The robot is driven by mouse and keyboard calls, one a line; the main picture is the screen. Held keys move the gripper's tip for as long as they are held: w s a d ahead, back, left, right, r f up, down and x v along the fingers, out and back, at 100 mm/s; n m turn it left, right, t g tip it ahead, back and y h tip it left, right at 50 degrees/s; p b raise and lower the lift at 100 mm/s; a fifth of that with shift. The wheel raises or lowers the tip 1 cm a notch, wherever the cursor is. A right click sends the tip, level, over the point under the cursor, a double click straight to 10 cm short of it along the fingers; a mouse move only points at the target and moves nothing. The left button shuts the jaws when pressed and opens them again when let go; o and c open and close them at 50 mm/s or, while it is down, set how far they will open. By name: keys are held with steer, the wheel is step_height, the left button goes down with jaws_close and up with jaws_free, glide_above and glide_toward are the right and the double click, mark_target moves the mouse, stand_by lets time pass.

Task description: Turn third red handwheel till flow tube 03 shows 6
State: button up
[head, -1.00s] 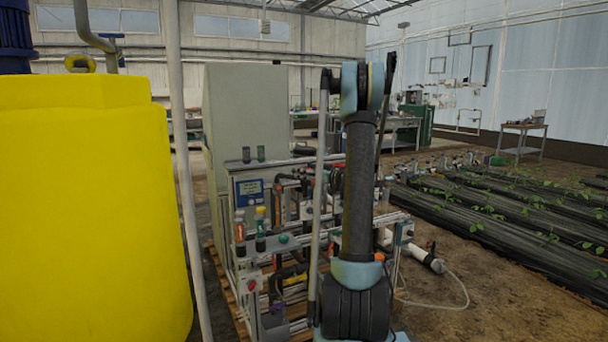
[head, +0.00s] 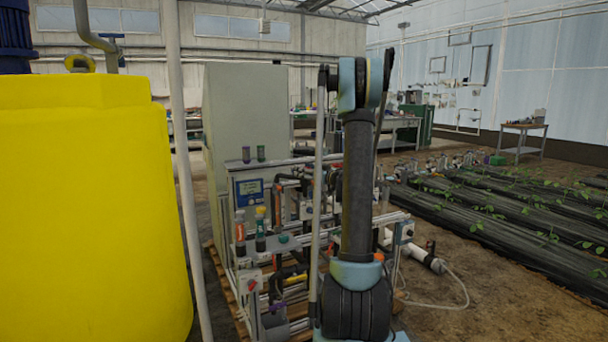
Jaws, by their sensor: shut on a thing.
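My arm (head: 358,190) rises through the middle of the head view and hides much of the fertigation skid (head: 250,166) behind it. My gripper is not clearly seen; it is hidden behind the arm. The third red handwheel and flow tube 03 cannot be made out, and no reading can be told. Dark pipes and small fittings of the skid show left of the arm.
A large yellow tank (head: 90,210) fills the left side, with a pale upright pole (head: 185,170) beside it. A grey cabinet (head: 245,110) stands behind the skid. Bottles (head: 260,228) stand on a skid shelf. Dark planted beds (head: 490,215) and bare floor lie right.

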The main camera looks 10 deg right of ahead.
steer(key=shift+m+t+h, duration=0.6)
steer(key=shift+m+h, duration=0.2)
steer(key=shift+h, duration=0.3)
steer(key=o, duration=1.1)
steer(key=shift+s+d, duration=0.1)
steer(key=v, duration=1.1)
steer(key=shift+s+d+f, duration=0.1)
steer(key=shift+s+f, duration=0.05)
steer(key=shift+s, duration=0.2)
